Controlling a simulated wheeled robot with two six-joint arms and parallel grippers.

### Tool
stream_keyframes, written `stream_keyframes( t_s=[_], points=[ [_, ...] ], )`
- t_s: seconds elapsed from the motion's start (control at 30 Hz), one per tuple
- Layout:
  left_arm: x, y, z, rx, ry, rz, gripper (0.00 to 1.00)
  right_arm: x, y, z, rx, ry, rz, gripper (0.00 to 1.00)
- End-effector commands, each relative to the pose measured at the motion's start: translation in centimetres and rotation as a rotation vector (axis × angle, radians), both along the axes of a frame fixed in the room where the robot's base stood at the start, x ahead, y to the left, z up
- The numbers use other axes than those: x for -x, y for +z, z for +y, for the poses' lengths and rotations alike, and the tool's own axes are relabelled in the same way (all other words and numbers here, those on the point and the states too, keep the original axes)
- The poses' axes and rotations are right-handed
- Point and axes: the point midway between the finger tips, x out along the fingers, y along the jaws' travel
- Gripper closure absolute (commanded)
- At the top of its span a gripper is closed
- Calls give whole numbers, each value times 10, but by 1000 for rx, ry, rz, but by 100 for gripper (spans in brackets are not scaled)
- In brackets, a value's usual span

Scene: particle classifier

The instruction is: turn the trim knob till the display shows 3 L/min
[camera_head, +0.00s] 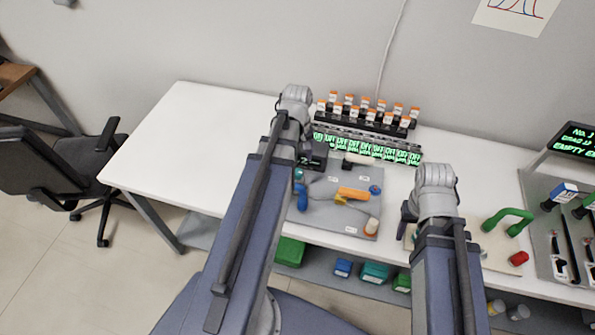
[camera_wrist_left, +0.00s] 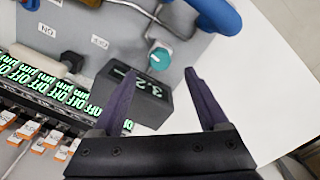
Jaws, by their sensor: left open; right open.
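The teal trim knob (camera_wrist_left: 159,57) stands on a grey panel in the left wrist view. Next to it is a dark display box (camera_wrist_left: 140,97); its slanted digits appear to read 3.2. The box also shows in the head view (camera_head: 314,157), partly behind my left arm. My left gripper (camera_wrist_left: 163,80) is open; the box lies between and beyond its fingers, and the knob is beyond the box. No finger appears to touch the knob. My right gripper (camera_head: 406,219) is open, over the table right of the panel.
A grey panel (camera_head: 345,215) carries an orange-yellow tool (camera_head: 352,194) and blue handles. Behind it stand lit green OFF displays (camera_head: 365,147) and a rack of orange-capped vials (camera_head: 365,120). A green handle (camera_head: 507,220) is at right. The table's left side (camera_head: 190,140) is clear.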

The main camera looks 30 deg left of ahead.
Motion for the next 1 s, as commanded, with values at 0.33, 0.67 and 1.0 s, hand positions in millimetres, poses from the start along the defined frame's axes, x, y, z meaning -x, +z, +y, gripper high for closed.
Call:
stream_keyframes(
  t_s=[0.33, 0.67, 1.0],
  points=[
    [0, -50, 0, 0, -1, 0, 23, 0, -50, 0, 0, 0, 0, 50],
    [0, -63, 0, 0, -1, 0, 23, 0, -63, 0, 0, 0, 0, 50],
    [0, -63, 0, 0, -1, 0, 42, 0, -63, 0, 0, 0, 0, 50]
  ],
)
